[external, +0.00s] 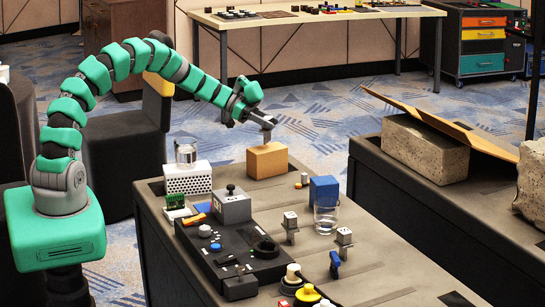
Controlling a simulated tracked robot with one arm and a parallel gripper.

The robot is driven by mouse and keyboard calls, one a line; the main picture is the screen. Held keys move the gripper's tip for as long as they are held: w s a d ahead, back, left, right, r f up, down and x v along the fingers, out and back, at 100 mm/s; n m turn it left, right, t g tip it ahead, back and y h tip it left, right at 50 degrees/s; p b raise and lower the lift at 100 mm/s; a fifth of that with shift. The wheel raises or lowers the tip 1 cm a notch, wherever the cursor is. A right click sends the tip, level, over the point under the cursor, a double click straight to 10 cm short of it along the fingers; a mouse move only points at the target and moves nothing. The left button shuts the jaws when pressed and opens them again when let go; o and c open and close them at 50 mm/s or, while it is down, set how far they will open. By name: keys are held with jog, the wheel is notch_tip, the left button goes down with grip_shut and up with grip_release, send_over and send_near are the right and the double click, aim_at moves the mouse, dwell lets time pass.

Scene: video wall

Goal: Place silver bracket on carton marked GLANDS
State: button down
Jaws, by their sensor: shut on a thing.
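My gripper (254,115) is shut on the silver bracket (267,126), at the end of my green arm, which reaches in from the left. The bracket is a small grey angled piece with its lower end hanging down. It is over the top of a small tan carton (267,161) on the far part of the dark bench. I cannot tell whether the bracket touches the carton's top. No lettering is readable on the carton, so the GLANDS mark cannot be made out. My gripper's fingers are small and partly hidden in this view.
A white perforated box (188,178) with a glass on it stands left of the carton. A grey joystick box (232,205), a blue block (323,191), a clear glass (326,220) and a black control panel (229,251) stand nearer. Concrete blocks (427,148) lie on the right bench.

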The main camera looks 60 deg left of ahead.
jog(key=shift+f, duration=0.95)
jog(key=shift+r, duration=0.1)
jog(key=c, duration=1.1)
grip_release()
jog(key=shift+o, duration=0.2)
jog(key=p+v, duration=0.1)
jog(key=v, duration=1.1)
jog(key=shift+p, duration=0.3)
